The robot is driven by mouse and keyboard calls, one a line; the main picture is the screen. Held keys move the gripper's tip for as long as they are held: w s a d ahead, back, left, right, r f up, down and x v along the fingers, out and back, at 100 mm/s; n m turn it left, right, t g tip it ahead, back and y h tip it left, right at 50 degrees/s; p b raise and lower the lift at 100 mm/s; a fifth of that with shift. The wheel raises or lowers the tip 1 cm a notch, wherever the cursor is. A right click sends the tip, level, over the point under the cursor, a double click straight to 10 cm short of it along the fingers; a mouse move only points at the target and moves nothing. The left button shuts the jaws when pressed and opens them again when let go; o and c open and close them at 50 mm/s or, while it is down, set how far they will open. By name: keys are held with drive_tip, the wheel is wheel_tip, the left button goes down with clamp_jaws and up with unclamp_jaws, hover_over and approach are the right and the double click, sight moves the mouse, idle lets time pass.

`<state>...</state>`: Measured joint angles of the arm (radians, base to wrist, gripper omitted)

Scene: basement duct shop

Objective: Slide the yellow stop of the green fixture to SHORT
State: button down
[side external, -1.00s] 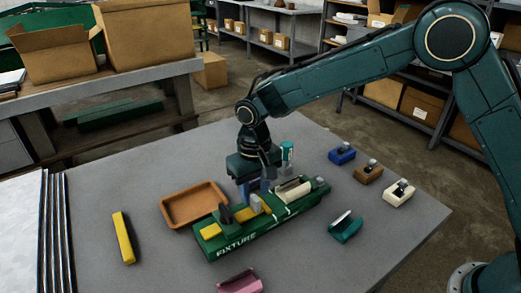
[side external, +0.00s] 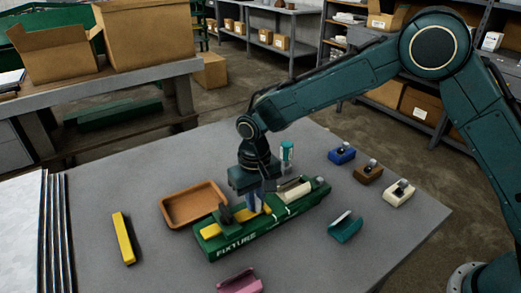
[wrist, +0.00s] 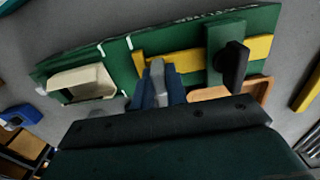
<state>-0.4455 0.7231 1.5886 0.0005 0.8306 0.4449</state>
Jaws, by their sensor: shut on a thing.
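The green fixture (side external: 275,222) lies on the grey table with its FIXTURE lettering facing the side camera. Its yellow stop (wrist: 195,62) is a long flat bar running under a green bridge with a black knob (wrist: 235,65). My gripper (wrist: 160,95) is shut on a grey upright tab (wrist: 157,72) at the stop's inner end, one blue finger on each side. In the side view the fingers partly hide the tab. A cream piece (wrist: 82,83) sits at the fixture's other end. White marks cross the fixture between stop and cream piece; I cannot read a SHORT label.
An orange-brown tray (side external: 166,207) stands close behind the fixture. A loose yellow bar (side external: 123,238) lies to the left, a pink piece (side external: 240,283) in front. Teal (side external: 345,228), blue (side external: 342,153), brown (side external: 368,172) and cream (side external: 398,192) pieces lie to the right.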

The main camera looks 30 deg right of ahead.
sight(271, 204)
drive_tip(key=shift+d, duration=2.3)
drive_tip(key=c, duration=1.5)
unclamp_jaws()
drive_tip(key=shift+r, duration=0.1)
drive_tip(key=shift+o, duration=0.5)
drive_tip(key=shift+a+r, duration=0.1)
drive_tip(key=shift+r, duration=0.15)
wheel_tip(271, 204, up, 13)
drive_tip(key=shift+r, duration=0.15)
